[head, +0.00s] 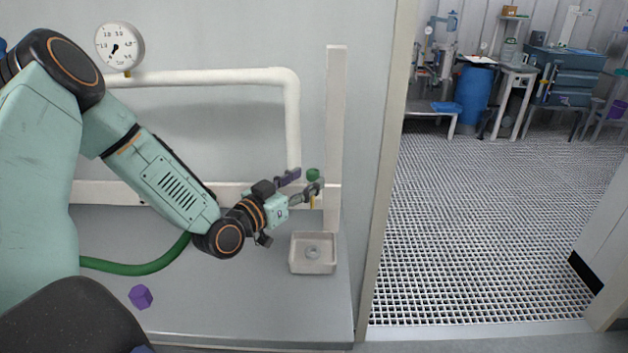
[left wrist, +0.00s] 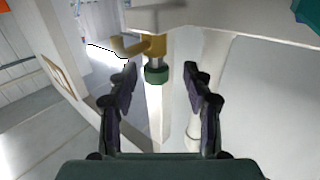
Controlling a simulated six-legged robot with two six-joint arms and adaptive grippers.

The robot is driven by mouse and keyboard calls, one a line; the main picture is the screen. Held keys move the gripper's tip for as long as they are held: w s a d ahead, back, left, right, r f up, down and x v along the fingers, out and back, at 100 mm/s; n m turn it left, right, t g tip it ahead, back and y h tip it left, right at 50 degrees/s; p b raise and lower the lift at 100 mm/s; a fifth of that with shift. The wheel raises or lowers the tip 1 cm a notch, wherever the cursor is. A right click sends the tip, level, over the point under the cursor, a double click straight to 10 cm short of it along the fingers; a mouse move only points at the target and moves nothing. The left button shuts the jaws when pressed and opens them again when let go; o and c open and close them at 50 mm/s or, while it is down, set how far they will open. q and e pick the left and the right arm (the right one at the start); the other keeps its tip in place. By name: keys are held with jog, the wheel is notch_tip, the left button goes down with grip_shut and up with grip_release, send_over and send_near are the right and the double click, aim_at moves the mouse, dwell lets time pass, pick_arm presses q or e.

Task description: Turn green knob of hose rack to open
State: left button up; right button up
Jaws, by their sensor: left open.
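The green knob (head: 313,175) sits near the lower end of the white pipe, beside the white upright post of the rack. In the left wrist view the green knob (left wrist: 157,75) is on a brass valve (left wrist: 156,46), between and beyond the fingertips. My left gripper (head: 302,184) is open around the line of the knob, with one finger to each side; it also shows in the left wrist view (left wrist: 160,75). I cannot tell whether a finger touches the knob. My right gripper is not in view.
A white pipe (head: 292,120) with a round gauge (head: 120,46) runs along the wall. A small square basin (head: 313,265) stands below the valve. A green hose (head: 135,268) and a purple block (head: 140,296) lie on the grey surface. A door frame (head: 385,180) stands right of the rack.

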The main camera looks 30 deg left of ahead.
aim_at(308, 179)
pick_arm(q)
jog(key=shift+w+d+f, duration=0.15)
jog(key=shift+w+d, duration=0.05)
jog(key=shift+w, duration=0.45)
jog(key=shift+w+d, duration=0.15)
jog(key=shift+w, duration=0.05)
jog(key=shift+d+r+b, duration=0.15)
jog(key=shift+r+b, duration=0.15)
jog(key=shift+r, duration=0.2)
jog(key=shift+w+a+f, duration=0.2)
jog(key=shift+w+f, duration=0.15)
jog(key=shift+w, duration=0.4)
jog(key=shift+s+d+r, duration=0.15)
jog(key=shift+s+r, duration=0.2)
jog(key=shift+s, duration=0.15)
jog(key=c, duration=0.6)
jog(key=shift+w+f, duration=0.15)
jog(key=shift+c, duration=1.2)
grip_shut()
